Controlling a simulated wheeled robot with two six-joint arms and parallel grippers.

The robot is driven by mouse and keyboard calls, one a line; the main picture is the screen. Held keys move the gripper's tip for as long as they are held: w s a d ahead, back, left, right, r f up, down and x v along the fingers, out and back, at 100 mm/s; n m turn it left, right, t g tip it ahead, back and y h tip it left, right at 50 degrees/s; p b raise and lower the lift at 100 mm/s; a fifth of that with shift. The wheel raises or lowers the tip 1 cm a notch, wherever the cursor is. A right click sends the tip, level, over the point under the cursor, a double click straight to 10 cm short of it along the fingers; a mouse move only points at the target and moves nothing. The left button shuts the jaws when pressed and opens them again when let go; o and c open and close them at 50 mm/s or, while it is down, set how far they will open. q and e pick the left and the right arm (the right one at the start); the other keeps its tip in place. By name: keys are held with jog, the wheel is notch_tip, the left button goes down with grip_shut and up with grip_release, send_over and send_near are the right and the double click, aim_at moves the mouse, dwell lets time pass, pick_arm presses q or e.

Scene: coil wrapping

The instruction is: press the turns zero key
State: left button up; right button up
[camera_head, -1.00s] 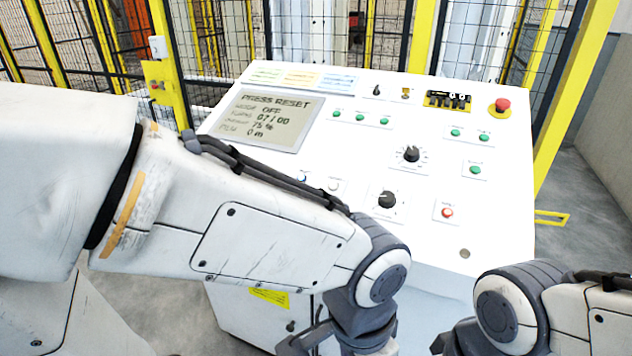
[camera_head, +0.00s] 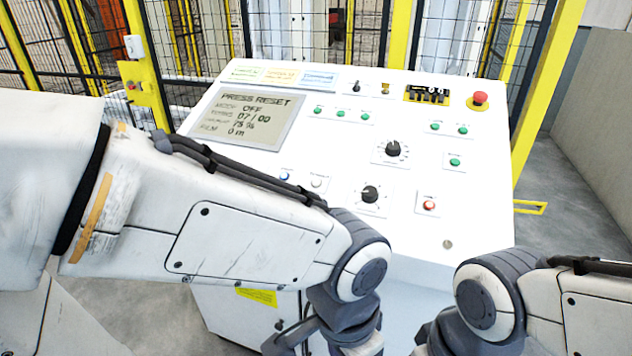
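The white control console (camera_head: 410,250) stands in front of me with a sloped panel. Its display (camera_head: 248,117) reads PRESS RESET, MODE OFF, TURNS 07 / 00, 75 % and 0 m. A blue key (camera_head: 284,176) and a white key (camera_head: 316,182) sit below the display, just above my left forearm. The key labels are too small to read, so I cannot tell which is the turns zero key. My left arm crosses the lower left of the panel and bends down at the bottom. My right arm is at the lower right. Neither gripper's fingers show.
The panel also has green buttons (camera_head: 341,114), two black knobs (camera_head: 393,149), a red button (camera_head: 429,205), a counter (camera_head: 428,94) and a red emergency stop (camera_head: 480,98). A yellow-framed mesh fence (camera_head: 430,45) stands behind. Grey floor is clear at right (camera_head: 570,210).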

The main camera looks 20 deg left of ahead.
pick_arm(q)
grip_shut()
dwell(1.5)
